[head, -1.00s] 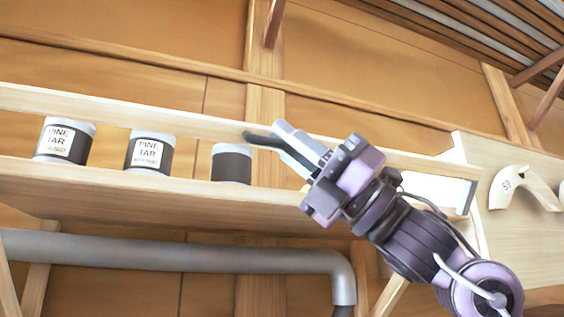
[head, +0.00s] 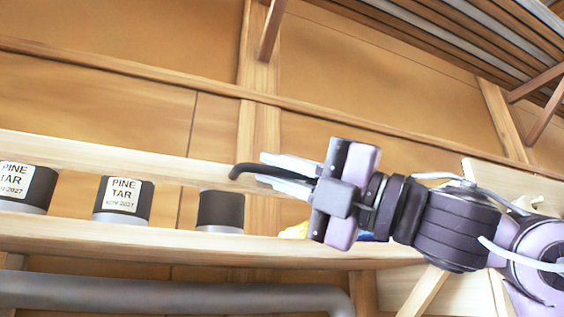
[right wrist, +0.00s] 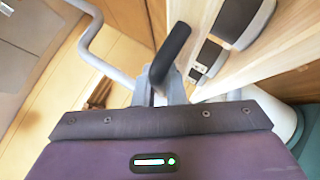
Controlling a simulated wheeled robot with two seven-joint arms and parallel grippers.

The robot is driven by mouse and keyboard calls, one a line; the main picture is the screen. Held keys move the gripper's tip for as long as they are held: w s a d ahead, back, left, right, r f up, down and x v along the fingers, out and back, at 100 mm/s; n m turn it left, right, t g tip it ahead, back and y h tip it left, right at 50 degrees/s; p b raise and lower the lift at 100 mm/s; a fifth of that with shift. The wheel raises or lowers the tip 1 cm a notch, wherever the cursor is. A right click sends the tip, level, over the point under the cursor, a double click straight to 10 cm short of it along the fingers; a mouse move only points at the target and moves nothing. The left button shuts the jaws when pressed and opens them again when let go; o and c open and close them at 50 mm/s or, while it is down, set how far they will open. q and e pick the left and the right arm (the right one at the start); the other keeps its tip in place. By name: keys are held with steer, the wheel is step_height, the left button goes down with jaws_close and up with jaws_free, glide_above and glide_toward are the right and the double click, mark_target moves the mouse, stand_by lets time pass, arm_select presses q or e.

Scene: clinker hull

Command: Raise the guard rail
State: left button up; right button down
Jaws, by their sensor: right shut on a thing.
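The guard rail (head: 110,158) is a pale wooden bar running across the front of the shelf, sloping slightly down to the right, level with the can tops. My right gripper (head: 275,172) is at the rail, reaching in from the right, and is shut on a black bent handle (head: 245,171). The handle also shows in the right wrist view (right wrist: 170,55), sticking out from between the jaws. Its join to the rail cannot be made out. The gripper hides part of the rail to the right. My left gripper is not in view.
Several dark cans, including a labelled pine tar can (head: 124,200), stand on the wooden shelf (head: 120,237) behind the rail. A grey pipe (head: 150,291) runs below. Plank walls lie behind.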

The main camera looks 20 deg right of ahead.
stand_by(0.3)
steer(key=c, duration=1.5)
jaws_free()
steer(key=shift+s, duration=0.15)
steer(key=shift+d+f+b, duration=0.15)
steer(key=shift+f+b, duration=0.05)
steer(key=shift+b, duration=0.1)
steer(key=b+v, duration=0.4)
steer(key=v, duration=0.3)
steer(key=shift+s+d, duration=0.2)
steer(key=shift+s, duration=0.1)
steer(key=shift+w+a+r, duration=0.1)
